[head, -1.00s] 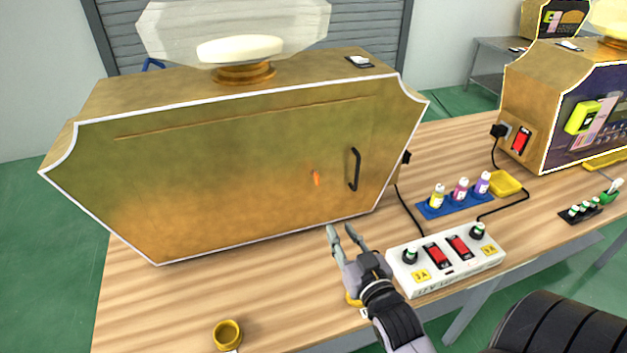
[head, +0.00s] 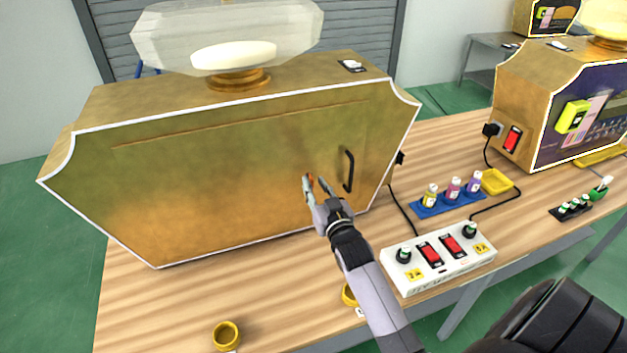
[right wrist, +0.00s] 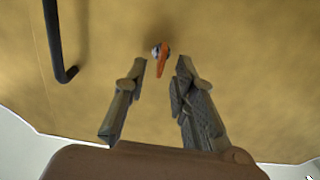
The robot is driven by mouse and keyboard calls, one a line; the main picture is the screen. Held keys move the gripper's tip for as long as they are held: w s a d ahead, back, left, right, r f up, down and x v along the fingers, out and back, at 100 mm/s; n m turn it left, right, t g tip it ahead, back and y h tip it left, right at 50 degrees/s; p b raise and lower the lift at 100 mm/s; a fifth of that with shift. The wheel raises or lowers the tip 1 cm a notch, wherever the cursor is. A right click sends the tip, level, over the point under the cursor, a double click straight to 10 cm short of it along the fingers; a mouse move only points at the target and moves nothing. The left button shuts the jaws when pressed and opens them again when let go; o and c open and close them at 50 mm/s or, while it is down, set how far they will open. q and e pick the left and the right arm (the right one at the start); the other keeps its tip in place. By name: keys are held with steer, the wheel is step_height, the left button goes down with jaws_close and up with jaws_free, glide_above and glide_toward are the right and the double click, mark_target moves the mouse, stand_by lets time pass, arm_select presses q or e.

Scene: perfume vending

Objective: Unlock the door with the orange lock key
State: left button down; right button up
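The orange lock key (right wrist: 163,60) sits in its round lock on the gold door (head: 200,180) of the perfume machine; it also shows partly in the head view (head: 310,179), beside a fingertip. My right gripper (head: 314,180) is open in front of the key. In the right wrist view the right gripper's two fingers (right wrist: 160,68) stand apart, with the key showing between and just beyond their tips. Nothing is held; contact with the key is not seen. The black door handle (head: 349,171) is right of the key in the head view. My left gripper is not in view.
A white power strip (head: 440,258) with red switches lies on the wooden table (head: 170,310) right of my right arm. Beyond it are a blue tray (head: 447,203) of small bottles and a yellow tray (head: 496,181). A yellow cup (head: 226,335) stands at the front edge.

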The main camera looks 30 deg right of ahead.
steer(key=shift+x, duration=0.95)
jaws_close()
